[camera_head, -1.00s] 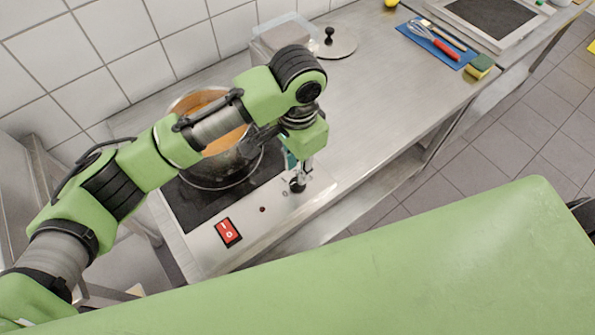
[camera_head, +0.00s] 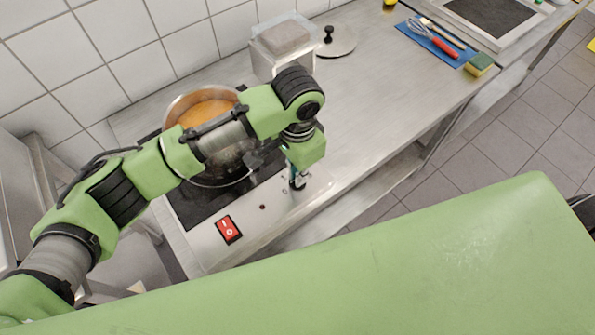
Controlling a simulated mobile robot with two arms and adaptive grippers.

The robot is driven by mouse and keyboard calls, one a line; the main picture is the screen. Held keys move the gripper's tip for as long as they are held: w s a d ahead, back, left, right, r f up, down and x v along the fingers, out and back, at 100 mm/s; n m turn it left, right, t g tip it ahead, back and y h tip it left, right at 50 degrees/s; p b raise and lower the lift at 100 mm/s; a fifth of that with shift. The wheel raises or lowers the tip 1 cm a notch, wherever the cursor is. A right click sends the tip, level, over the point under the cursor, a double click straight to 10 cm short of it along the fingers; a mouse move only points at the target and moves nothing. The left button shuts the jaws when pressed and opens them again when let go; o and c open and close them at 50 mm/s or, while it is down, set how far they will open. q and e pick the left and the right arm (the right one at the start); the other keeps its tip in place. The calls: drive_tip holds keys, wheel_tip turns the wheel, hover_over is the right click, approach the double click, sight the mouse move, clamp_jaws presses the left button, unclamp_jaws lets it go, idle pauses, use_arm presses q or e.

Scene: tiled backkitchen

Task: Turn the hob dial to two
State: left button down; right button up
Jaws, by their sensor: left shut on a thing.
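The hob (camera_head: 194,205) is a black plate with a light metal front panel, at the left end of the steel counter. Its small black dial (camera_head: 298,184) is at the right part of the panel. My left gripper (camera_head: 297,178) reaches down from above and is shut on the dial. The gripper and wrist cover much of the dial, so its pointer and marks cannot be read. A red rocker switch (camera_head: 229,229) and a small dark red lamp (camera_head: 262,207) sit on the same panel. My right gripper is out of view.
A pot of orange soup (camera_head: 203,104) stands on the hob, partly behind my left arm. A clear container (camera_head: 283,46) and a lid (camera_head: 336,40) are behind. A blue mat (camera_head: 424,50) with utensils and a sponge (camera_head: 479,65) lie right. The middle counter is clear.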

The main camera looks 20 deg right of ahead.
use_arm(q)
drive_tip(key=shift+r+m+p, duration=0.1)
drive_tip(key=shift+m+p, duration=0.5)
drive_tip(key=shift+m, duration=0.1)
drive_tip(key=m+p, duration=0.2)
drive_tip(key=m, duration=0.1)
drive_tip(key=m+p, duration=0.1)
drive_tip(key=m, duration=0.2)
drive_tip(key=m+p, duration=0.1)
drive_tip(key=m, duration=0.2)
drive_tip(key=shift+m, duration=0.4)
drive_tip(key=m, duration=0.2)
drive_tip(key=shift+m, duration=0.3)
drive_tip(key=m, duration=0.3)
drive_tip(key=shift+m, duration=0.3)
drive_tip(key=m, duration=0.6)
drive_tip(key=shift+m, duration=0.3)
